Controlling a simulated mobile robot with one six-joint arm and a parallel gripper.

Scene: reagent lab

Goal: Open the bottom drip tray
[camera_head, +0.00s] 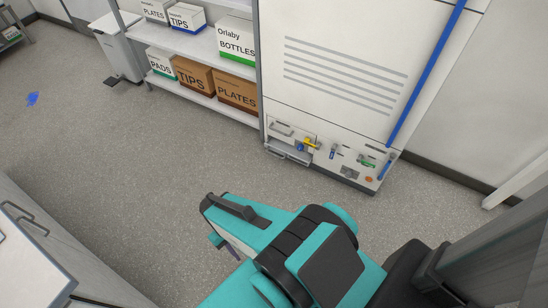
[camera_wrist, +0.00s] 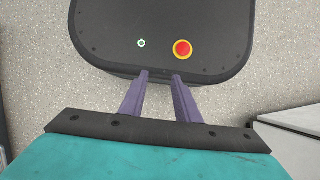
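The bottom drip tray appears to be the low grey tray-like part (camera_head: 288,153) at the lower left of the tall white cabinet (camera_head: 345,60) in the head view. Its front edge sits just above the floor; I cannot tell from here how far it is pulled out. My gripper (camera_wrist: 160,75) shows two purple fingers with a clear gap and nothing between them in the wrist view. In the head view my arm hangs over the floor in front, well short of the cabinet, with the fingers mostly hidden. The tray is not in the wrist view.
A grey-white cabinet (camera_head: 30,250) is at lower left. Floor between is clear.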

